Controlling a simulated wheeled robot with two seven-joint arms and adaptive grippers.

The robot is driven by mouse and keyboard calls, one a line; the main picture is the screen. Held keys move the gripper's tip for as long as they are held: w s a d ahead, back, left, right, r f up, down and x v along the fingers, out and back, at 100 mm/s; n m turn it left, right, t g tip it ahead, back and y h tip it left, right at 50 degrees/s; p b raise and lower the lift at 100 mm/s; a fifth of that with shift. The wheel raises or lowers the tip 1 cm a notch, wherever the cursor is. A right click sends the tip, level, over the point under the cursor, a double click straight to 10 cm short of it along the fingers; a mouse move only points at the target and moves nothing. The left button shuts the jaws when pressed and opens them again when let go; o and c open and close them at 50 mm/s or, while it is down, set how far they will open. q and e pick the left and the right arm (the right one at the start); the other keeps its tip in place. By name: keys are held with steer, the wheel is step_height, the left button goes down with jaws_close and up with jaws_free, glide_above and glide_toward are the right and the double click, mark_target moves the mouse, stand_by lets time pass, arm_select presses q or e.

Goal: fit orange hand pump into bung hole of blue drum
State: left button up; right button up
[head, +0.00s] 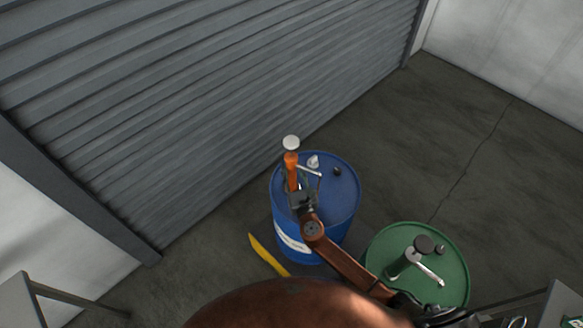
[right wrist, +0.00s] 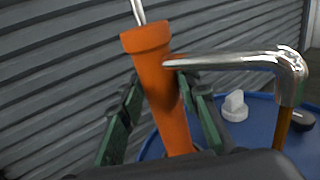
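The blue drum (head: 345,205) stands upright near the shutter; its blue top also shows in the right wrist view (right wrist: 258,132). My right gripper (right wrist: 158,78) is shut on the orange hand pump (right wrist: 165,105), with a finger on either side. The pump (head: 291,170) is near upright, slightly tilted, over the left part of the drum top, with its white knob up and chrome spout to the right. Its lower end is hidden. A white cap (head: 313,161) and a dark round fitting (head: 337,171) sit on the drum top; I cannot tell which marks the bung hole. My left gripper is out of view.
A green drum (head: 455,275) with a grey pump (head: 410,260) stands at front right, close to my right arm. The grey shutter (head: 210,100) rises behind the blue drum. A yellow strip (head: 266,256) lies on the floor. Floor to the right is clear.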

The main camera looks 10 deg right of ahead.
steer(key=o, duration=0.5)
steer(key=shift+s+f, duration=0.1)
steer(key=shift+s+d, duration=0.15)
steer(key=shift+s, duration=1.85)
steer(key=shift+s+d, duration=0.1)
steer(key=shift+s, duration=1.85)
